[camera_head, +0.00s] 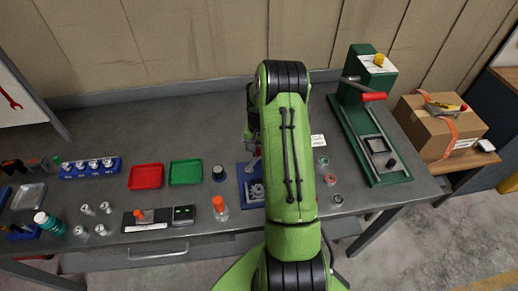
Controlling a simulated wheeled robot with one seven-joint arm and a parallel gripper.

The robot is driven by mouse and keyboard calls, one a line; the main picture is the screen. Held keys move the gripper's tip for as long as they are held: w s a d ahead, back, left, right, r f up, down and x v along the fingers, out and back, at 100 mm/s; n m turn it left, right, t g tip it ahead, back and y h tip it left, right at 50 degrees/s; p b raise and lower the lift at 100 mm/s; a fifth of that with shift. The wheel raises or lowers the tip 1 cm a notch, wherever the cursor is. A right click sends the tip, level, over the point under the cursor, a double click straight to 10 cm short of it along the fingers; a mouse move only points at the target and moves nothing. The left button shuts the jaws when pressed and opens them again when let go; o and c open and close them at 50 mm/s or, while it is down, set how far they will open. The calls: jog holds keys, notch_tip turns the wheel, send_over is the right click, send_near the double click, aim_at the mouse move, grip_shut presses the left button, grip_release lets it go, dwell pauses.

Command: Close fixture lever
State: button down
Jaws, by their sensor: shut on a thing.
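The blue fixture (246,173) with grey metal parts sits on the bench at the centre, partly hidden by my green arm. My gripper (253,160) is at the fixture, just left of my arm, and mostly hidden behind it. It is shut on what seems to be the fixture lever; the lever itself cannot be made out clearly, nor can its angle.
A green press (367,130) with a red-gripped handle stands at the right. A red tray (146,177), a green tray (186,173), a dark-capped jar (219,173) and an orange-capped bottle (220,208) stand left of the fixture. Small round pots (330,180) lie right of my arm.

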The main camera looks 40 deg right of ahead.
jog(key=shift+w+a+f+n+b, duration=0.15)
jog(key=shift+w+n+b, duration=0.3)
jog(key=shift+n+b, duration=0.3)
jog(key=shift+w+a+n, duration=0.1)
jog(key=shift+w+n, duration=0.05)
jog(key=shift+n, duration=0.2)
jog(key=shift+r, duration=0.2)
jog(key=c, duration=1)
grip_release()
